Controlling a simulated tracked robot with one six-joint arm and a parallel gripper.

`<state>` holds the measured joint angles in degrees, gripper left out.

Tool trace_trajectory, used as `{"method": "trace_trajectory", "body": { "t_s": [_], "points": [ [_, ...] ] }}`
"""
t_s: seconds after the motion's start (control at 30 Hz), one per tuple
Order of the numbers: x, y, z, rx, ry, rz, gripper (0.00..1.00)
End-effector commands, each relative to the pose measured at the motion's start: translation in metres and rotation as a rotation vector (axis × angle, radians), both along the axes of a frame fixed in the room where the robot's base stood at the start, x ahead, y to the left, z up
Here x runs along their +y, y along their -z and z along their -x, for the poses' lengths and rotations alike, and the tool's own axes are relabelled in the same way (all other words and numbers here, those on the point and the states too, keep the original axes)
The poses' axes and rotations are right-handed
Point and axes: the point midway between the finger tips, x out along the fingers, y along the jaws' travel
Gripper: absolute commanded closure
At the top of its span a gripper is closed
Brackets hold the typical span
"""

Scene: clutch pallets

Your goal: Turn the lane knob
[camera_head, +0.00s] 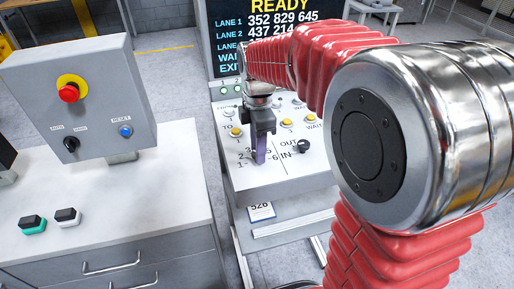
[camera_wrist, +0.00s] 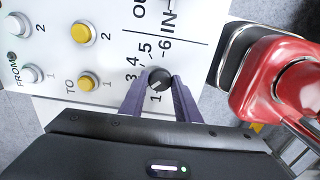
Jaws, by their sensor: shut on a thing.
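The lane knob (camera_wrist: 159,79) is a small round black knob on the white sloped panel (camera_wrist: 60,95), with the numbers 1 to 6 printed around it. A pale mark on it appears to point toward the 1. My gripper (camera_wrist: 159,84) has its two purple fingers on either side of the knob and is shut on it. In the camera_head view my gripper (camera_head: 260,152) reaches down onto the panel, and its fingers hide the lane knob there.
A second black knob (camera_head: 303,146) stands by the OUT/IN label, right of my gripper. Yellow and white buttons (camera_wrist: 84,34) sit behind. A grey control box (camera_head: 85,100) with a red stop button stands on the left cabinet. A display (camera_head: 270,35) reads READY.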

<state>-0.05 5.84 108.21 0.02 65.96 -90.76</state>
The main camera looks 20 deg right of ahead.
Motion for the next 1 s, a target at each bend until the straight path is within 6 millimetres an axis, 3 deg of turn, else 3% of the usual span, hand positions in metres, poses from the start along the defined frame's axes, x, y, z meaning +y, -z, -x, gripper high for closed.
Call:
{"method": "trace_trajectory", "body": {
  "t_s": [0.3, 0.77, 0.8, 1.0],
  "points": [
    [-0.0010, 0.0004, -0.0002, 0.000, -0.128, 0.002, 0.93],
    [-0.0013, 0.0004, -0.0003, 0.000, -0.144, 0.002, 0.93],
    [-0.0013, 0.0004, -0.0003, 0.000, -0.143, 0.002, 0.69],
    [-0.0009, 0.0002, -0.0002, 0.000, -0.143, 0.001, 0.55]
  ]
}}
